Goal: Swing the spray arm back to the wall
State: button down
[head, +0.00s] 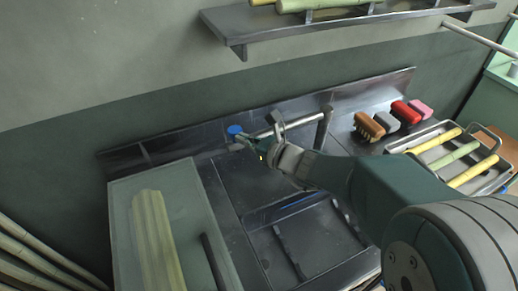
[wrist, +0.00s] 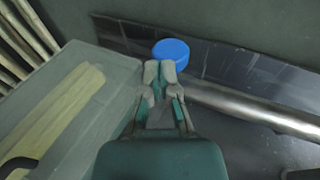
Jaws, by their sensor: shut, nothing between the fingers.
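The spray arm is a silver metal tube (head: 298,122) that runs left from a short upright post (head: 322,128) over the dark metal counter. It also shows in the wrist view (wrist: 255,108), slanting off to the right. A round blue part (head: 235,130) sits by its left end; in the wrist view this blue part (wrist: 172,50) is just beyond my fingertips. My gripper (head: 246,144) is shut and empty, close to the left end of the tube. In the wrist view my gripper (wrist: 159,72) covers the tube's end. I cannot tell whether the fingers touch it.
A wall shelf (head: 345,24) with cane stalks hangs above. A grey-green tray (head: 115,205) with a cane bundle (head: 155,235) stands at left. Several brushes (head: 368,126) and a wire rack (head: 492,178) with stalks lie at right. A low backsplash (head: 180,145) borders the wall.

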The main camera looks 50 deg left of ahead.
jog(key=shift+w+a+r, duration=0.1)
jog(key=shift+a, duration=0.35)
jog(key=shift+w+a+r, duration=0.1)
jog(key=shift+a, duration=0.35)
jog(key=shift+a, duration=0.2)
